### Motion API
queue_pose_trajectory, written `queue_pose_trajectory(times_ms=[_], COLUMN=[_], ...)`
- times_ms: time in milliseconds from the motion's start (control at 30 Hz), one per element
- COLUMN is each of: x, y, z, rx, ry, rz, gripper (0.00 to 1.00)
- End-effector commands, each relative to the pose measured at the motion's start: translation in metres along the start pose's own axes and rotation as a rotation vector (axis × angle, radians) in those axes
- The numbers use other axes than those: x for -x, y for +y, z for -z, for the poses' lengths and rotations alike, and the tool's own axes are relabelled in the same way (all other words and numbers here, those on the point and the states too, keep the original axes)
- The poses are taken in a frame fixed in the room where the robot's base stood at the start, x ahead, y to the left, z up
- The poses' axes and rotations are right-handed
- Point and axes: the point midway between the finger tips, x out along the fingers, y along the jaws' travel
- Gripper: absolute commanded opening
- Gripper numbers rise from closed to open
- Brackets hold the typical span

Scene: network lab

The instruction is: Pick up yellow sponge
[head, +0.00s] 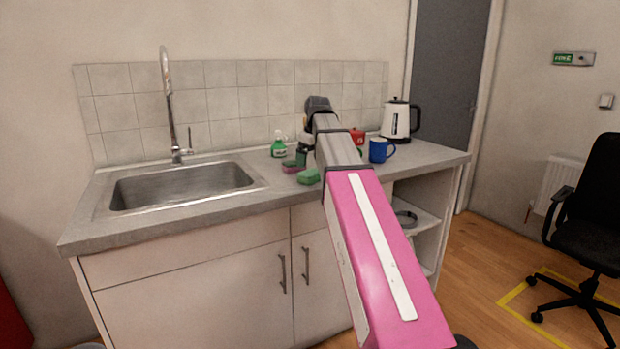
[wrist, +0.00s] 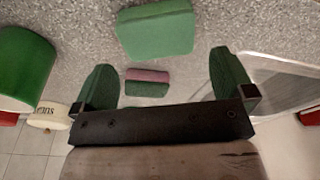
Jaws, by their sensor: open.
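No plainly yellow sponge shows in either view. A green sponge block (head: 308,177) lies near the counter's front edge, right of the sink; it also shows in the wrist view (wrist: 155,28). A smaller pink and green sponge (head: 292,167) lies behind it; in the wrist view it (wrist: 148,81) appears between my fingers. My gripper (wrist: 161,62) is open and empty, with green-looking fingers spread wide above the counter. In the head view my arm hides most of the gripper.
A steel sink (head: 185,185) with a tall tap (head: 170,100) is on the left. A green bottle (head: 279,148) stands behind the sponges. A blue mug (head: 381,150), a red item (head: 357,136) and a white kettle (head: 397,120) stand right. A green cylindrical object (wrist: 25,65) is close by.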

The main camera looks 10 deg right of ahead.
Motion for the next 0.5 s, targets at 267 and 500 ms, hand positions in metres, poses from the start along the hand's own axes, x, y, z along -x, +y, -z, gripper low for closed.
queue_pose_trajectory(times_ms=[267,500], x=[-0.018,-0.049], y=[0.001,0.002], z=[-0.001,-0.003], rx=[0.0,-0.001], ry=[0.0,-0.001], rz=[0.0,0.001], gripper=[1.0,1.0])
